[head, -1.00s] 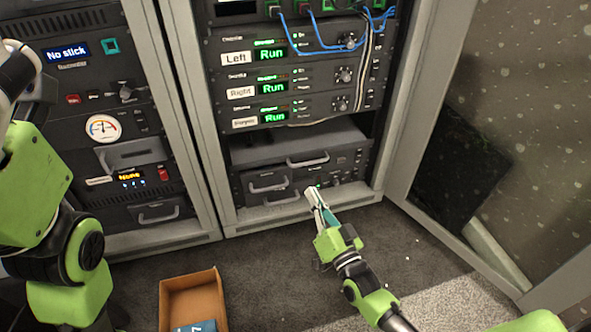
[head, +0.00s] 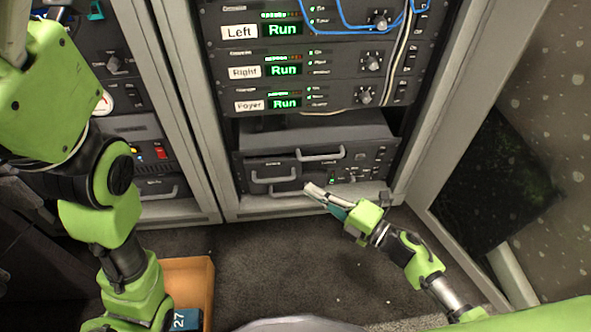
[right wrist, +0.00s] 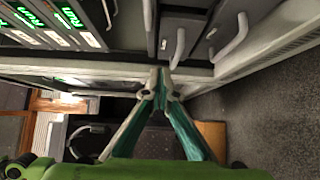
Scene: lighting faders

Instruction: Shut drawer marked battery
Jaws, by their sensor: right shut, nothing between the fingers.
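The low drawer unit (head: 365,160) sits at the bottom of the middle rack, with a grey flat top and a dark front. One bar handle (head: 320,153) is at its upper middle and another handle (head: 275,176) at its left. Its small labels are too blurred to read, so I cannot tell which drawer is marked battery. My right gripper (head: 312,190) is shut and empty, low in front of the unit, below the upper handle. In the right wrist view its closed fingertips (right wrist: 161,76) are near a handle (right wrist: 178,46); contact is unclear. My left gripper is out of view.
Units labelled Left (head: 239,31), Right (head: 245,72) and Foyer (head: 249,105) are above, with blue and white cables. A cardboard box (head: 190,275) is on the carpet. Floor before the rack is mostly clear.

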